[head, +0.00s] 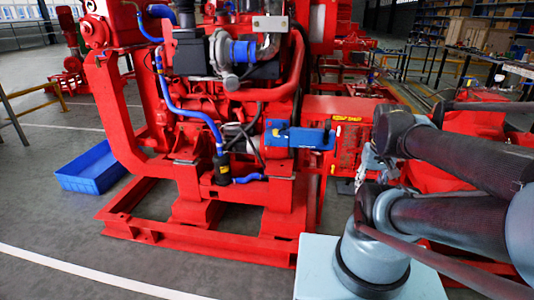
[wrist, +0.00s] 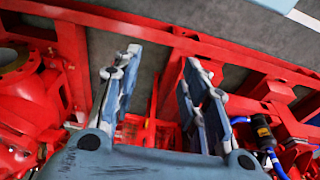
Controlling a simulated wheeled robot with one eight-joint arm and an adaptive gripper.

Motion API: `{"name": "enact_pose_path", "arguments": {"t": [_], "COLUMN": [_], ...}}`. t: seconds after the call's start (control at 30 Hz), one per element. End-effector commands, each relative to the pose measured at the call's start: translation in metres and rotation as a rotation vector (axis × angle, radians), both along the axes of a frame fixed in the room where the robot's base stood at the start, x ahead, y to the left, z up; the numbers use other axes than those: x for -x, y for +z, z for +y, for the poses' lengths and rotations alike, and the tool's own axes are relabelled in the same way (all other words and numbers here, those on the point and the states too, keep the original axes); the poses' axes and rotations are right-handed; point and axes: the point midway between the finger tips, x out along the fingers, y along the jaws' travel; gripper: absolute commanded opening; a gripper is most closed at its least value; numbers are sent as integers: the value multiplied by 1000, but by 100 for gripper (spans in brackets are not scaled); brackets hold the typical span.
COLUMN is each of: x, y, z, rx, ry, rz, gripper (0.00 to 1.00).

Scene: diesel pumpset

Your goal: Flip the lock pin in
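I cannot pick out the lock pin in either view; it is hidden or too small to tell. My gripper (wrist: 162,60) is open in the wrist view, with its two grey fingers well apart and nothing between the tips. It is over the red pumpset frame (wrist: 235,48), and dark floor shows beyond the fingers. In the head view, a red guard (head: 350,150) with a yellow label (head: 348,118) is just left of my arm. My arm covers much of what lies to the right of this guard.
The red diesel engine (head: 195,100) stands on its red base frame (head: 215,240), with blue hoses and a blue part (head: 290,136) on its side. A black canister (wrist: 262,132) is right of my fingers. A blue bin (head: 92,168) lies left on open grey floor.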

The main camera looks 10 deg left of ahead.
Motion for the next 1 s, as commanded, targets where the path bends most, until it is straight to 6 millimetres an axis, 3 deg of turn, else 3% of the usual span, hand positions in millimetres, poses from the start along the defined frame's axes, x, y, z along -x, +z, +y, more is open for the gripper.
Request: {"name": "enact_pose_path", "arguments": {"t": [0.03, 0.2, 0.57, 1.0], "x": [0, 5, -39, -103], "y": [0, 8, 40, 70], "z": [0, 2, 27, 84], "rx": [0, 9, 99, 228], "ry": [0, 48, 511, 1170], "rz": [0, -11, -7, -4], "gripper": [33, 0, 0, 0]}}
